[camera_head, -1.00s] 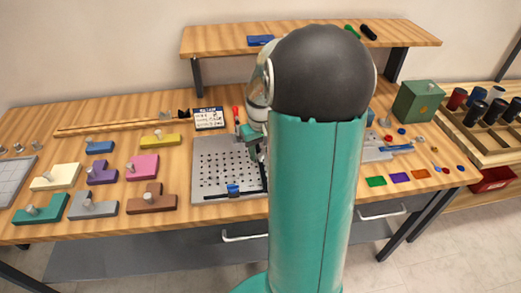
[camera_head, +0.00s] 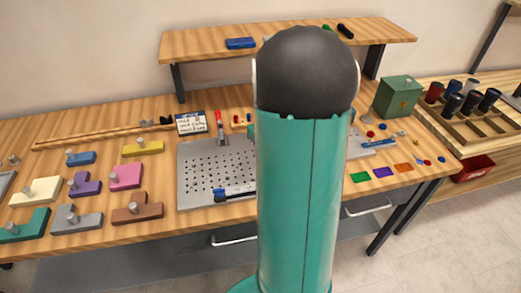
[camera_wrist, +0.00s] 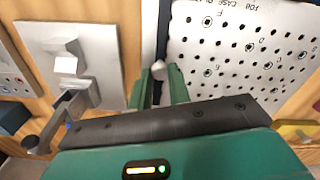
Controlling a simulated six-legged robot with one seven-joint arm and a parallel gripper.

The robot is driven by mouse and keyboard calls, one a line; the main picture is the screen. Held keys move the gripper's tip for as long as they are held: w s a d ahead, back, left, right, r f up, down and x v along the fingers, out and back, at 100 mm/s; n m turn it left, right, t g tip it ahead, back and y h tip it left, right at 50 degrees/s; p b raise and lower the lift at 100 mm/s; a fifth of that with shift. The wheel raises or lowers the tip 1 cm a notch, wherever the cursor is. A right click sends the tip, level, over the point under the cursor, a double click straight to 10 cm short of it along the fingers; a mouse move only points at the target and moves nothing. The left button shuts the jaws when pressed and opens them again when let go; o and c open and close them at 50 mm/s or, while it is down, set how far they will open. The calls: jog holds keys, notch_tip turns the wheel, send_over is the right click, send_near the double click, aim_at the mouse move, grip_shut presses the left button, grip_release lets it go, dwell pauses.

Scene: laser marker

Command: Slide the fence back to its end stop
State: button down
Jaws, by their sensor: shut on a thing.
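The grey perforated plate (camera_head: 195,190) lies on the bench, with a dark bar with a blue end (camera_head: 220,194) along its near edge; it may be the fence. My arm hides the plate's right side and my gripper in the head view. In the wrist view, my gripper (camera_wrist: 158,78) has its green fingers closed around a small pale knob (camera_wrist: 158,69). The knob stands beside a narrow dark strip along the edge of the perforated plate (camera_wrist: 230,50). I cannot tell whether the knob belongs to the fence.
A light grey plate with a raised block (camera_wrist: 68,66) and a metal lever lie left of my gripper in the wrist view. A red-handled clamp (camera_head: 219,120) stands at the plate's back. Several coloured blocks (camera_head: 125,177) lie to the left. A green box (camera_head: 398,97) stands at right.

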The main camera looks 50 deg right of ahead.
jog(key=shift+s+d, duration=0.2)
jog(key=shift+d, duration=0.1)
jog(key=c, duration=1.3)
grip_release()
jog(key=shift+a, duration=0.1)
jog(key=shift+w+r, duration=0.1)
jog(key=shift+r, duration=0.5)
notch_tip(320, 180, up, 13)
jog(key=shift+f, duration=0.15)
